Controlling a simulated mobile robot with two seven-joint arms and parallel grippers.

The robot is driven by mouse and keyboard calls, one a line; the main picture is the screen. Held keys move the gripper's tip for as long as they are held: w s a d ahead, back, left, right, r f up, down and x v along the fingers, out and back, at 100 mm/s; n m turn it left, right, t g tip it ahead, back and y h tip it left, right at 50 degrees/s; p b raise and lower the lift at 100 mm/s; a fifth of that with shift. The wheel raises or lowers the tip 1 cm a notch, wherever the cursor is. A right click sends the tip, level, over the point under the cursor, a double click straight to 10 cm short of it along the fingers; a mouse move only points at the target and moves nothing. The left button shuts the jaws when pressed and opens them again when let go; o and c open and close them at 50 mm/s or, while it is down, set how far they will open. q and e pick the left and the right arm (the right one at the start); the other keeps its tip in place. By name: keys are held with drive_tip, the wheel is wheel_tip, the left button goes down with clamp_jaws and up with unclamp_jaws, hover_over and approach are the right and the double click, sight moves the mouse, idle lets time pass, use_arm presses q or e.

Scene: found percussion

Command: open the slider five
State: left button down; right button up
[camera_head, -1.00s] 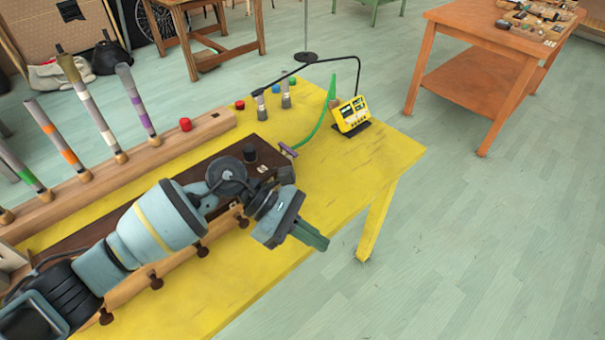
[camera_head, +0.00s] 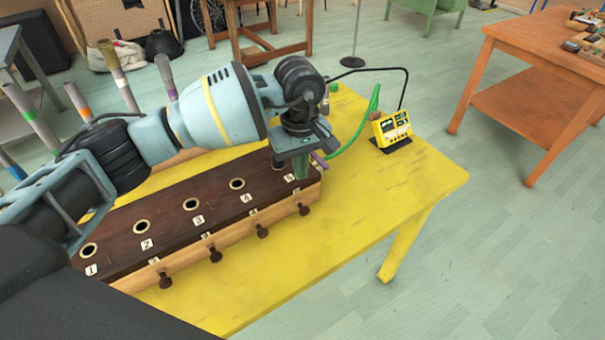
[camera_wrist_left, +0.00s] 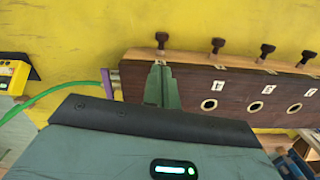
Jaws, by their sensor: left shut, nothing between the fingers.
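A long dark-topped wooden box (camera_head: 215,205) lies on the yellow table with numbered labels, round holes and dark knobs along its front. The knob in line with the label five (camera_head: 303,208) is at the box's right end; it also shows in the wrist view (camera_wrist_left: 162,38). My left gripper (camera_head: 300,168) is shut and empty, fingers pointing down over the box's right end. In the wrist view its fingers (camera_wrist_left: 162,88) cover the area of hole five. Whether they touch the top, I cannot tell. My right gripper is not in view.
A purple piece (camera_head: 318,160) at the end of a green hose (camera_head: 357,133) is right beside the box end. A yellow device (camera_head: 391,128) stands farther right. The table (camera_head: 340,230) in front of the knobs is clear.

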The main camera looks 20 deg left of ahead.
sight(302, 195)
use_arm(q)
wheel_tip(302, 195, down, 9)
drive_tip(key=shift+s+d+r, duration=0.1)
drive_tip(key=shift+d+r, duration=0.05)
drive_tip(key=shift+r, duration=0.05)
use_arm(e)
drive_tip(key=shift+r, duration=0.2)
use_arm(q)
drive_tip(key=shift+s+d+r+p, duration=0.1)
drive_tip(key=shift+s+d+p, duration=0.35)
drive_tip(key=shift+s+d, duration=0.55)
drive_tip(key=shift+w+d, duration=0.1)
drive_tip(key=shift+d, duration=0.05)
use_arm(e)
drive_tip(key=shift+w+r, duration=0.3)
